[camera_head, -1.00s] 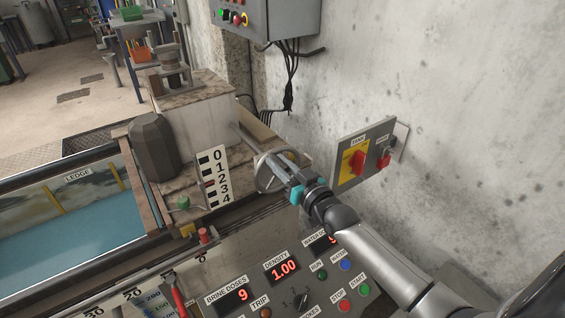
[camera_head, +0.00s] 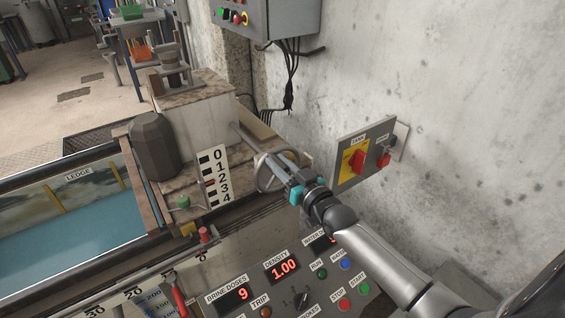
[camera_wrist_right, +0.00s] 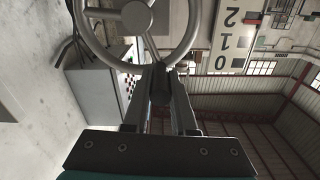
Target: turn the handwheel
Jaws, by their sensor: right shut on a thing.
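The handwheel (camera_head: 262,176) is a grey spoked wheel on a shaft at the right side of the stone-coloured housing in the head view. It also fills the top of the right wrist view (camera_wrist_right: 188,40). In the right wrist view the fingers (camera_wrist_right: 160,88) meet at the lower part of the rim. The scale plate (camera_head: 214,178) numbered 0 to 4 stands left of the wheel, with a red pointer near 2. My left gripper is not in view.
A control panel (camera_head: 240,312) with red displays and buttons lies below the wheel. A switch plate (camera_head: 347,172) with red knobs is on the concrete wall just right of my gripper. A water tank (camera_head: 75,235) is at left.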

